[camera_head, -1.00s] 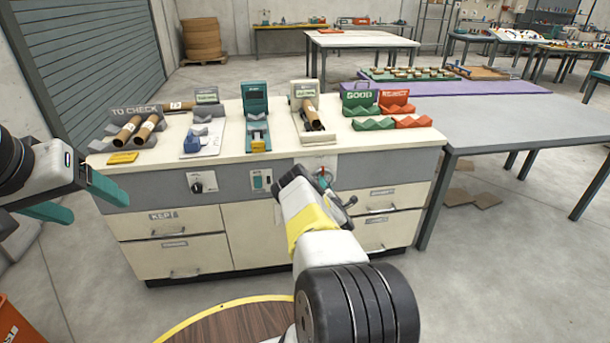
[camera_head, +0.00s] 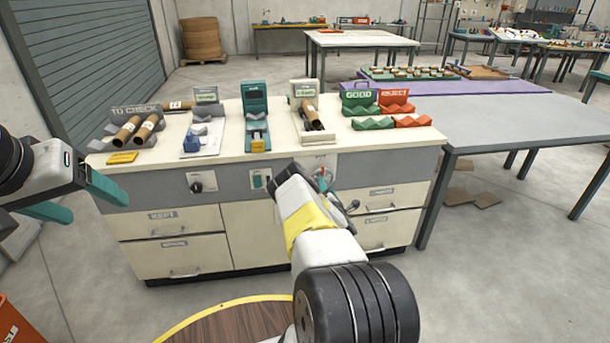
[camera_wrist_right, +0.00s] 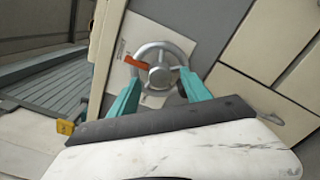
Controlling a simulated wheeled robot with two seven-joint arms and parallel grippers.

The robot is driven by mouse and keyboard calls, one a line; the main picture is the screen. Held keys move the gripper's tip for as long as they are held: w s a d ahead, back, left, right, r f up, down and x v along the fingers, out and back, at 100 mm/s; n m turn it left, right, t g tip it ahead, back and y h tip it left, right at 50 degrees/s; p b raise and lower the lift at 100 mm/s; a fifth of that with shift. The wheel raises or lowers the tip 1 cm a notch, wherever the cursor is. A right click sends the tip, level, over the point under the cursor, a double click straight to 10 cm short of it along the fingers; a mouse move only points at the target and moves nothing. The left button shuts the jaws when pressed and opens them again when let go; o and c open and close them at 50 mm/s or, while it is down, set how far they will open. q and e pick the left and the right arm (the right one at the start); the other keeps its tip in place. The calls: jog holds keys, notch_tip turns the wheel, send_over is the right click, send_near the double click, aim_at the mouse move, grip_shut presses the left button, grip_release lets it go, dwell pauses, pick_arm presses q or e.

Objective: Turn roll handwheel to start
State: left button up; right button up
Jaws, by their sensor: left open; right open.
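The grey metal handwheel (camera_wrist_right: 157,47) is on a light plate on the cabinet front, with an orange-red piece (camera_wrist_right: 133,62) at the upper left of its rim. In the head view it is mostly hidden behind my right wrist; a bit of red (camera_head: 322,184) shows. My right gripper (camera_wrist_right: 160,78) is open, its teal fingers at the left and right of the wheel's lower half. I cannot tell whether they touch the rim. My left gripper (camera_head: 82,200) is open and empty, left of the cabinet.
The cabinet front also carries a black knob (camera_head: 196,187) and a green switch (camera_head: 258,181). The cream top (camera_head: 280,150) holds cardboard tubes (camera_head: 128,130), stands, and green (camera_head: 373,123) and red (camera_head: 411,120) trays. A grey table (camera_head: 520,125) stands to the right.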

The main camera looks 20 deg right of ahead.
jog(key=shift+v, duration=2.65)
